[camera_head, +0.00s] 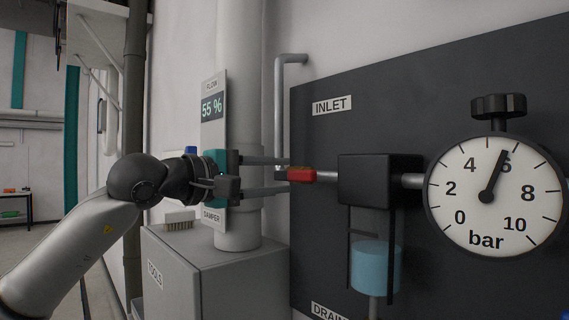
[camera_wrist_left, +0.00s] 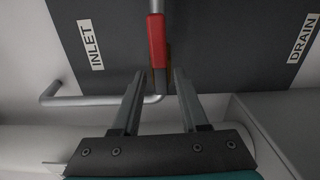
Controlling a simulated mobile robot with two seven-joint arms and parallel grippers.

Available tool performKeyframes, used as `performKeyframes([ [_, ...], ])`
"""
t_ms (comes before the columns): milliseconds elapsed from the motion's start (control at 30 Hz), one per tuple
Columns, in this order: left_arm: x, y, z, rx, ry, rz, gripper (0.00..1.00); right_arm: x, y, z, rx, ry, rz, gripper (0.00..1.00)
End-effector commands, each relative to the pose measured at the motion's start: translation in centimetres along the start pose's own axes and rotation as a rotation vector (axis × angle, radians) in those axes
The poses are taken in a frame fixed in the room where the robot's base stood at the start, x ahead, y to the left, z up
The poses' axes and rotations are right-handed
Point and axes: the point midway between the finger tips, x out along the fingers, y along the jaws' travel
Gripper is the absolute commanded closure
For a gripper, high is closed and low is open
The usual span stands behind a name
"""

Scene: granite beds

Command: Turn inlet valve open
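The inlet valve's red handle (camera_head: 302,175) sits on the grey pipe left of the black block (camera_head: 375,180), below the INLET label (camera_head: 332,105). In the left wrist view the red handle (camera_wrist_left: 157,45) lies in line with the pipe there, with a brass-coloured part partly hidden behind it. My left gripper (camera_head: 287,175) points right at the handle with its fingers spread. In the left wrist view the fingertips (camera_wrist_left: 156,76) stand on either side of the handle's near end, with visible gaps and no contact. My right gripper is not in view.
A pressure gauge (camera_head: 470,215) at right reads about 6 bar. A bluish cylinder (camera_head: 375,266) hangs below the block. A flow display (camera_head: 212,108) reading 55 % is beside my left gripper, before a thick pale pipe (camera_head: 238,60). A grey TOOLS cabinet (camera_head: 215,275) stands below, carrying a brush (camera_head: 180,219).

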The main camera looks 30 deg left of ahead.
Motion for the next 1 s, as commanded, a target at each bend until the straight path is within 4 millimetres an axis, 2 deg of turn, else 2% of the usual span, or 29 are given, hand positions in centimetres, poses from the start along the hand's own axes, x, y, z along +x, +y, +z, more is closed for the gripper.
performKeyframes([
  [167, -0.4, -0.1, -0.1, 0.0, 0.002, 0.0, 0.56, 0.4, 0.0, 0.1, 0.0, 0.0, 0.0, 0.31],
  [633, -5.5, -0.3, -0.1, -0.001, 0.002, 0.0, 0.56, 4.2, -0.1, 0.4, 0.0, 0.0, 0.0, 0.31],
  [1000, -6.0, 0.0, 0.0, -0.002, 0.0, -0.001, 0.56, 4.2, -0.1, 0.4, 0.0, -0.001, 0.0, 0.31],
])
